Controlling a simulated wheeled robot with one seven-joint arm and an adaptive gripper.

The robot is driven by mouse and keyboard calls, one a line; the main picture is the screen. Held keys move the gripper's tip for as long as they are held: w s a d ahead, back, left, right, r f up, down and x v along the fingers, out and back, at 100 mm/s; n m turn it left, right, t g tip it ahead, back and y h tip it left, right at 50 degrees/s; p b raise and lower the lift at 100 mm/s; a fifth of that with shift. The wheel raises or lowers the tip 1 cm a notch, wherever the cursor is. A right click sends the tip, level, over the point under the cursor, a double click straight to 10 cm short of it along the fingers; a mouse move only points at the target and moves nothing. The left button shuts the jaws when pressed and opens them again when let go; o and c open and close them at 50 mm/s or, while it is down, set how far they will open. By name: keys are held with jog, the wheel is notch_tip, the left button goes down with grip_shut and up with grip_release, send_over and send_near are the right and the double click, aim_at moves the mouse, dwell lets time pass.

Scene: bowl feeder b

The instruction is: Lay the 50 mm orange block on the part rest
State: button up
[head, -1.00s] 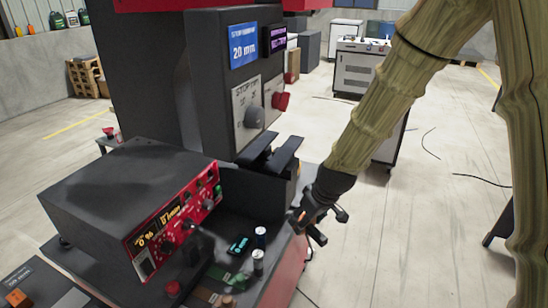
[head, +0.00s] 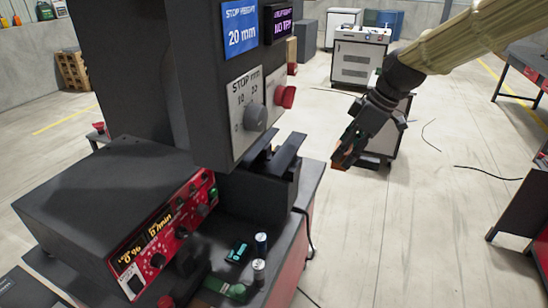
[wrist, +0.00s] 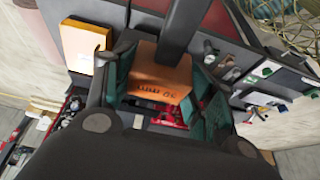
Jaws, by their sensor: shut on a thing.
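My gripper (head: 348,150) is at the end of the arm, right of the dark machine and above the floor. It is shut on the orange block (wrist: 160,80), which shows between green finger pads in the wrist view, with blurred dark markings on its face. In the head view the block is a small brownish-orange patch at the fingertips. A dark stand with two black bars (head: 285,150) on top, which may be the part rest, stands below the machine's panel. The gripper is to the right of it, apart from it.
A grey box with a red control panel (head: 165,232) stands at the left on the bench. Small cylinders (head: 261,243) stand in front of the stand. A stop knob (head: 254,117) and a red button (head: 286,97) stick out from the machine.

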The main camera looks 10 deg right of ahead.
jog(key=shift+w+a+r, duration=0.2)
jog(key=shift+r, duration=0.05)
jog(key=w+a+p, duration=0.2)
jog(key=w+a, duration=0.1)
jog(key=a, duration=0.1)
jog(key=w+a+p, duration=0.2)
jog(key=w+a, duration=0.1)
jog(key=a, duration=0.2)
jog(key=w+a+p, duration=0.1)
jog(key=w+a, duration=0.2)
jog(key=a, duration=0.2)
jog(key=shift+w+a+f+p, duration=0.1)
jog(key=shift+w+a+p, duration=0.05)
jog(key=shift+w+p, duration=0.2)
jog(key=shift+f+p, duration=0.95)
jog(key=shift+f, duration=0.8)
jog(key=shift+f, duration=0.1)
jog(key=o, duration=1.6)
jog(key=shift+s, duration=0.1)
